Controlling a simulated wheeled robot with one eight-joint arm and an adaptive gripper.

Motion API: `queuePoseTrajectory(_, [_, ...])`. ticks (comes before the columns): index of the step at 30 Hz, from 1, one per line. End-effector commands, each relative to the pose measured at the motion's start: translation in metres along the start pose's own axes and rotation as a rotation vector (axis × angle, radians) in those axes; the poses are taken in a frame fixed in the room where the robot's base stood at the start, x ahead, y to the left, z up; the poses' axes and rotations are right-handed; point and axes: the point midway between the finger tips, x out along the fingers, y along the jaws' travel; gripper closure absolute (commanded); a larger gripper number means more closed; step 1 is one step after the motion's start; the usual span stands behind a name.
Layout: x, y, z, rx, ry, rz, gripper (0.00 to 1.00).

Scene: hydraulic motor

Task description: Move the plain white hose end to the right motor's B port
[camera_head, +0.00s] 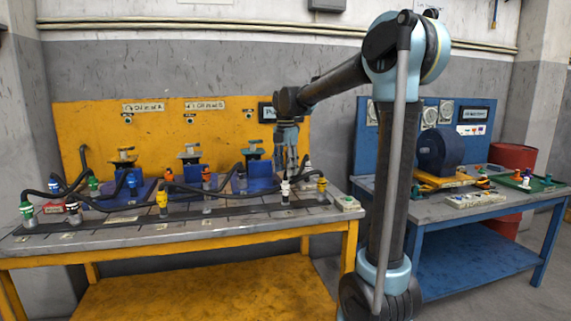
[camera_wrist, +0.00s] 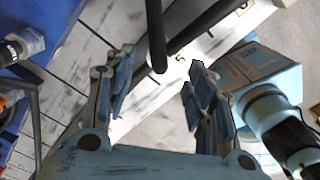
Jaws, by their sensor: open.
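The right motor (camera_head: 253,160) stands on a blue base at the right end of the row on the yellow bench. My gripper (camera_head: 287,165) is open beside it, pointing down above the bench. In the wrist view my gripper (camera_wrist: 160,78) has its fingers apart, with a black hose (camera_wrist: 156,35) showing between and beyond them. A white hose end (camera_head: 285,188) stands upright on the bench below my gripper. Another white fitting (camera_head: 307,170) stands just right of it; I cannot tell which one is plain. A white-ringed fitting (camera_wrist: 12,50) sits at the left of the wrist view. The B port label is unreadable.
An orange-yellow hose end (camera_head: 322,185) stands close to the right of the white one. Other coloured hose ends, such as a yellow one (camera_head: 162,198), and black hoses line the bench (camera_head: 130,238). A blue bench (camera_head: 475,212) stands to the right.

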Motion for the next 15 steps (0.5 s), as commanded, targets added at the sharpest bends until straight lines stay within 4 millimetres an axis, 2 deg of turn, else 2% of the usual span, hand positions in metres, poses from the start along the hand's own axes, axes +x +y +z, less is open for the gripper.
queuePoseTrajectory(15, [0.046, 0.000, 0.000, 0.001, 0.000, 0.000, 0.50])
